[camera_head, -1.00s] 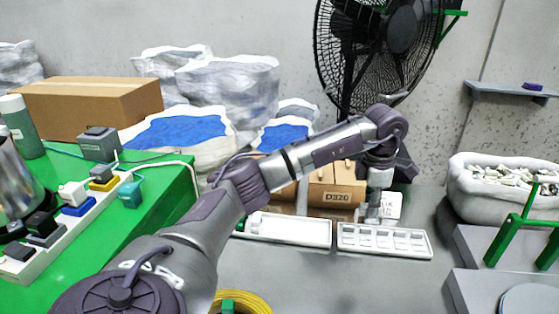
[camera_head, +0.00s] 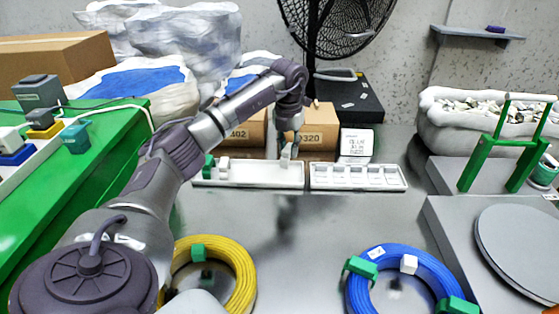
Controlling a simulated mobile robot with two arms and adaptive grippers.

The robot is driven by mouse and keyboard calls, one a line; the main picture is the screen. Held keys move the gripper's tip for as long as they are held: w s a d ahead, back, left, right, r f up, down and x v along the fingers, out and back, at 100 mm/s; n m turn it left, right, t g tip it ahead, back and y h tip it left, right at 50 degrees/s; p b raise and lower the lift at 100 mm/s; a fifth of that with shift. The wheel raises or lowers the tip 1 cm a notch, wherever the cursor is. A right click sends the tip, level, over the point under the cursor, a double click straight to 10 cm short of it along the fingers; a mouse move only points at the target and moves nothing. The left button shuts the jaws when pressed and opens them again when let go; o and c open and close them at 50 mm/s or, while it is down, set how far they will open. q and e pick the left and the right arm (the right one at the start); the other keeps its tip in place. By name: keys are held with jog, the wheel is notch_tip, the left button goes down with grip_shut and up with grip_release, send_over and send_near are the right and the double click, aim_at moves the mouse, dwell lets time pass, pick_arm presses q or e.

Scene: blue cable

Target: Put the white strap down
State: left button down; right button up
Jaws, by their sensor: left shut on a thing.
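My left gripper (camera_head: 289,143) comes in from the left and hangs over the right end of the left white tray (camera_head: 258,180). It is shut on a small white strap (camera_head: 286,153), which shows just below the fingers. I cannot tell whether the strap touches the tray. A green strap (camera_head: 208,166) and another white piece (camera_head: 223,168) sit at the tray's left end. A blue cable coil (camera_head: 434,270) lies at the front right, with green straps (camera_head: 361,267) and a white strap (camera_head: 408,264) on it. My right gripper is not in view.
A white tray with compartments (camera_head: 358,186) stands to the right of the left tray. Cardboard boxes (camera_head: 320,130) and a white box (camera_head: 356,143) stand behind. A yellow coil (camera_head: 240,262) lies front left. A green stand (camera_head: 478,160) is right. The middle bench is bare.

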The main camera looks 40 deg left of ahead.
pick_arm(q)
jog(key=shift+s+a+f, duration=0.55)
jog(key=shift+a+f, duration=0.2)
jog(key=shift+a, duration=0.05)
jog(key=shift+f+b, duration=0.3)
jog(key=shift+f, duration=1.55)
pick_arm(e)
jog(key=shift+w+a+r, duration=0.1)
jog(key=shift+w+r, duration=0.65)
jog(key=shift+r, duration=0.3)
pick_arm(q)
jog(key=shift+f, duration=0.15)
jog(key=c, duration=1)
grip_release()
jog(key=shift+s+d+r+p, duration=0.1)
jog(key=shift+r+p, duration=0.15)
jog(key=shift+r, duration=1.8)
jog(key=shift+s+r+p, duration=0.15)
jog(key=shift+r+p, duration=0.15)
jog(key=shift+r, duration=1.8)
jog(key=shift+s+d+r+p, duration=0.1)
jog(key=shift+r+p, duration=0.15)
jog(key=shift+r, duration=1.8)
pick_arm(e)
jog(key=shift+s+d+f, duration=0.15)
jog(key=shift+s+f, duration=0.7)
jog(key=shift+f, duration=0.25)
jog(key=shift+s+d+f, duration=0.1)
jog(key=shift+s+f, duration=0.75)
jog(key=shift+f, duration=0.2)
